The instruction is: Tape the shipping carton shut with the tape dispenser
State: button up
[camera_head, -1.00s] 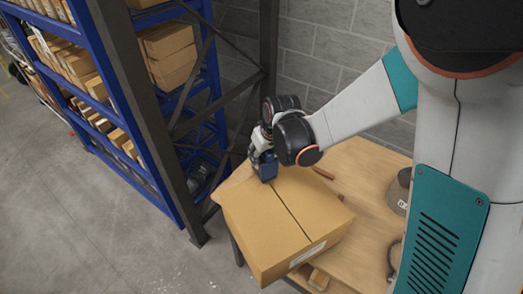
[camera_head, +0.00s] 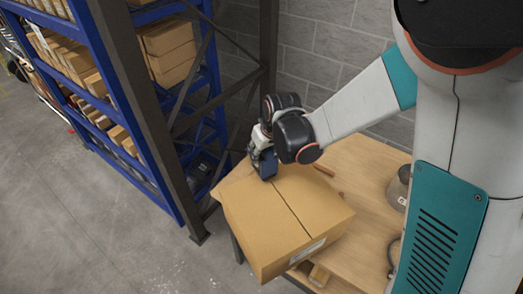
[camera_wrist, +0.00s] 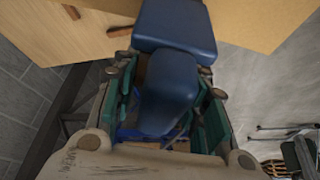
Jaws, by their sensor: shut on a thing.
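The shipping carton (camera_head: 265,232) is a closed brown box with a dark seam across its top. It sits at the near left part of the wooden table, with a pale label on its front side. My gripper (camera_head: 262,148) is over the carton's far end, shut on the blue tape dispenser (camera_head: 267,166). The dispenser is at the far end of the seam; I cannot tell whether it touches the carton. In the wrist view the dispenser (camera_wrist: 175,65) lies between the teal fingers of my gripper (camera_wrist: 167,85), with a carton face (camera_wrist: 262,20) beyond. No tape is clearly visible on the seam.
The wooden table (camera_head: 365,180) has clear room right of the carton. A brown stick-like tool (camera_head: 324,171) and a grey round object (camera_head: 397,192) lie on it. A blue shelf rack (camera_head: 110,95) with boxes stands left. A grey block wall (camera_head: 322,45) is behind.

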aim_at(270, 171)
jog(key=shift+f+b, duration=0.4)
jog(key=shift+s, duration=0.1)
jog(key=shift+s+d+b, duration=0.15)
jog(key=shift+s+d, duration=0.25)
jog(key=shift+s, duration=0.35)
jog(key=shift+s+d+b, duration=0.15)
jog(key=shift+s+d, duration=0.25)
jog(key=shift+s, duration=0.3)
jog(key=shift+s+d+f+b, duration=0.1)
jog(key=shift+s+d+b, duration=0.2)
jog(key=shift+s, duration=0.45)
jog(key=shift+s+d+b, duration=0.1)
jog(key=shift+s+d, duration=0.3)
jog(key=shift+s, duration=0.35)
jog(key=shift+s+d+r, duration=0.1)
jog(key=shift+s+d, duration=0.4)
jog(key=shift+s, duration=0.5)
jog(key=shift+s+d+r, duration=0.1)
jog(key=shift+s+d, duration=0.35)
jog(key=shift+s, duration=0.6)
jog(key=shift+s+d+r, duration=0.1)
jog(key=shift+s+d, duration=0.4)
jog(key=shift+s, duration=0.5)
jog(key=shift+f, duration=0.1)
